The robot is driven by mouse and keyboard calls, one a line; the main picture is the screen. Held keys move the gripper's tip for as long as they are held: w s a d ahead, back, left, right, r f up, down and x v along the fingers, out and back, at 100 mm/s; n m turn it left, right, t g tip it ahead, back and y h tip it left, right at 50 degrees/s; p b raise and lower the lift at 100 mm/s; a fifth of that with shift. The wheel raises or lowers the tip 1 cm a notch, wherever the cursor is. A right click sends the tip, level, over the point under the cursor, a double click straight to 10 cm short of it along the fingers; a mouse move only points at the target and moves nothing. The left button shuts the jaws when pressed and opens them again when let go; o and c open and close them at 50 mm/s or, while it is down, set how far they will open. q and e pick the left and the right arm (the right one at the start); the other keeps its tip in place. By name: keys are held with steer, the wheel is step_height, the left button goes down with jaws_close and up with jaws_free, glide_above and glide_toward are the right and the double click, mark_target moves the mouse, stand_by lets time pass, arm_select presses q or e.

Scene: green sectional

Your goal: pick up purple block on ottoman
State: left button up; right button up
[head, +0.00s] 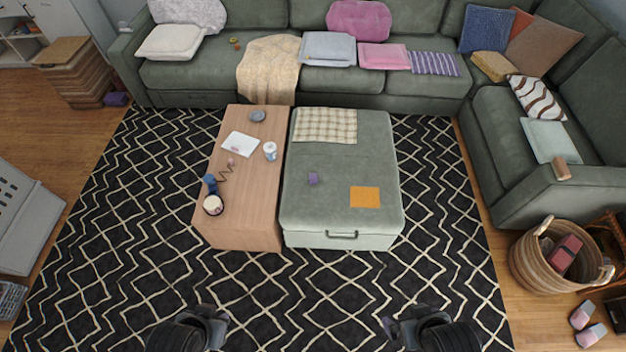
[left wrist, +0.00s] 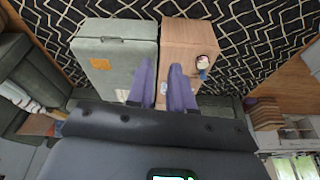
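In the left wrist view the ottoman (left wrist: 112,72) shows upside down, and I cannot make out the block there. My left gripper (head: 212,318) is at the bottom of the head view, over the rug and well short of the ottoman. Its two purple fingers (left wrist: 162,66) stand apart with nothing between them. My right gripper (head: 394,326) is at the bottom right, also far from the block; its fingers are too small to judge.
A wooden coffee table (head: 240,190) stands against the ottoman's left side, with a lamp (head: 213,204), a mug (head: 270,151) and a white paper on it. A checkered cloth (head: 325,125) covers the ottoman's far end. The patterned rug (head: 330,300) in front is clear. A wicker basket (head: 540,270) stands right.

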arm_select(q)
steer(key=o, duration=0.9)
steer(key=shift+o, duration=0.4)
steer(key=shift+a, duration=0.15)
